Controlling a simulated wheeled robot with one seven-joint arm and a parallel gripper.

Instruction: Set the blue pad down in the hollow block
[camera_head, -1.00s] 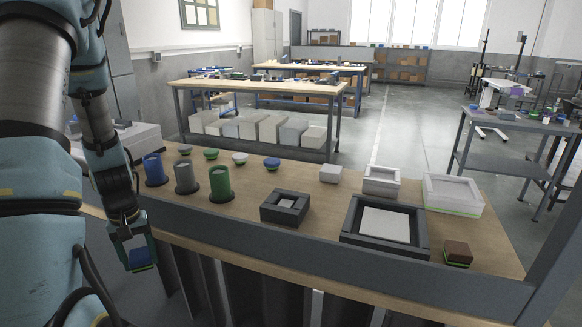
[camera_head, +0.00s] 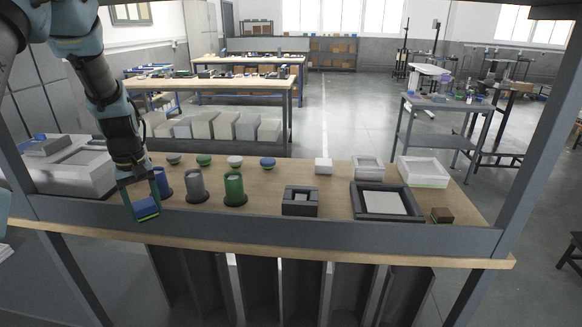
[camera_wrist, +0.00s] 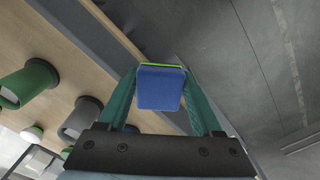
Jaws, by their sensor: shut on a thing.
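My gripper (camera_head: 142,198) is shut on the blue pad (camera_head: 147,209), which has a green edge. The pad hangs at the bench's left front, before the grey front rail, apart from any block. In the wrist view the pad (camera_wrist: 160,88) sits between the two teal fingers of my gripper (camera_wrist: 160,85). A small dark block with a square hollow (camera_head: 300,209) stands at the bench's middle, well right of my gripper; it appears to be the hollow block. It is outside the wrist view.
Blue, grey and green cups (camera_head: 235,190) stand between my gripper and the small dark block. A larger dark frame (camera_head: 388,217), white hollow boxes (camera_head: 422,172) and a brown block (camera_head: 441,215) stand to the right. A grey post (camera_head: 535,110) rises at the bench's right.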

